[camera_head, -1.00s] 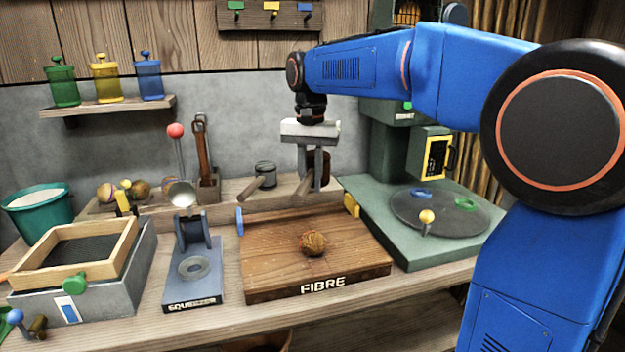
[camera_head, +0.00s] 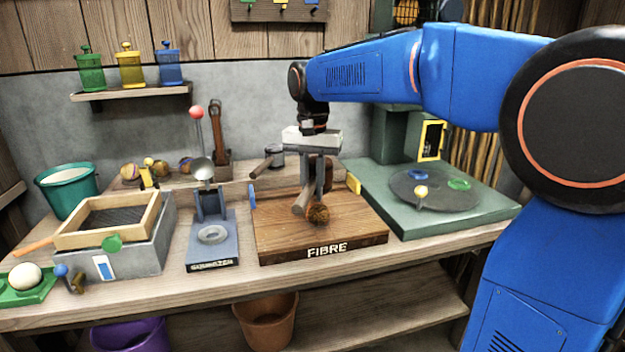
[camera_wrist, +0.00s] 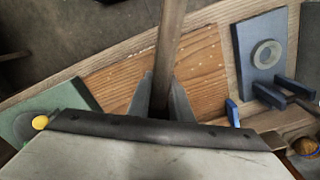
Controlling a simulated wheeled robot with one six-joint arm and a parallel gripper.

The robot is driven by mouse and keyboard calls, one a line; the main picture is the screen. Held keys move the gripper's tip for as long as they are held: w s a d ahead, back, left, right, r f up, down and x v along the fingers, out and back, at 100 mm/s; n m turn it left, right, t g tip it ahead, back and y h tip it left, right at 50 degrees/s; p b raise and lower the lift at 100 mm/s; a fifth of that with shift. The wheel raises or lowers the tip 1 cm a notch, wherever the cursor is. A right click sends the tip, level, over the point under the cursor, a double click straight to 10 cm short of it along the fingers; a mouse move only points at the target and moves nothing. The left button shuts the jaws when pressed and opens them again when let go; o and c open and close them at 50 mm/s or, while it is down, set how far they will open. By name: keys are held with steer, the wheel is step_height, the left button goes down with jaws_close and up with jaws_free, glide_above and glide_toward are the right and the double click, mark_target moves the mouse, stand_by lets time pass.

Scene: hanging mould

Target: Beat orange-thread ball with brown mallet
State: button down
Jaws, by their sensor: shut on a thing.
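My gripper (camera_head: 314,187) is shut on the handle of the brown mallet (camera_head: 301,205). The mallet's brown head shows behind the fingers, partly hidden, and its handle points toward the front. The orange-thread ball (camera_head: 318,214), brown and fibrous, sits on the wooden FIBRE board (camera_head: 285,237). The handle's end overlaps the ball's left side in the head view; I cannot tell whether they touch. In the wrist view the handle (camera_wrist: 170,42) runs up from between the fingers (camera_wrist: 162,95) over the board (camera_wrist: 205,65); the ball is not visible there.
A grey squeezer (camera_head: 212,236) stands left of the board, and a framed screen box (camera_head: 138,262) farther left. A green machine with a turntable (camera_head: 438,196) stands at right. A second, grey-headed mallet (camera_head: 265,165) lies behind. The board's front half is clear.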

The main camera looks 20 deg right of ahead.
steer(key=shift+f, duration=0.45)
stand_by(1.1)
stand_by(1.3)
stand_by(1.1)
stand_by(1.1)
